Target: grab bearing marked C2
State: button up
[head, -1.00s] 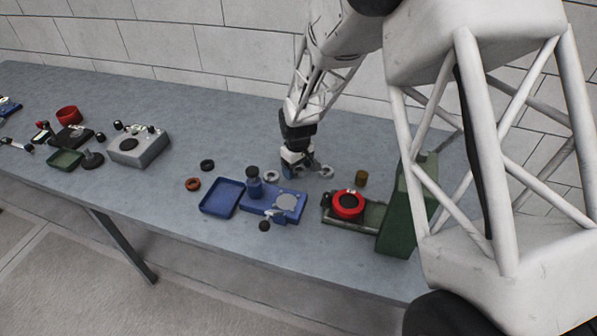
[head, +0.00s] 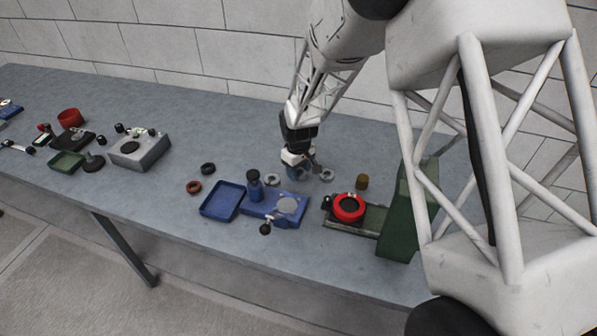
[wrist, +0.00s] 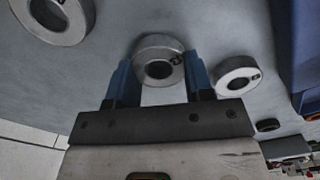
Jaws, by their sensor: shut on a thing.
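My gripper (wrist: 160,74) has its two blue fingers shut on a grey ring bearing (wrist: 140,48), one finger on each side. A small dark mark shows on this bearing's face, too small to read. A second grey bearing (wrist: 238,76), also marked, lies to the right in the wrist view. A third, larger-looking bearing (wrist: 48,22) lies at the upper left. In the head view my gripper (head: 296,177) is down at the table among the bearings, with one bearing (head: 272,179) to its left and one (head: 327,175) to its right. The held bearing is mostly hidden there.
A blue fixture (head: 270,210) with a blue tray (head: 222,201) stands in front of my gripper. A green housing (head: 397,215) and a red ring (head: 349,207) are to the right, near a small brass cylinder (head: 362,182). Dark and orange rings lie left. Table behind is clear.

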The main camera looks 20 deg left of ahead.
notch_tip(320, 180, up, 10)
jog(key=shift+f, duration=0.2)
dwell(0.3)
dwell(0.6)
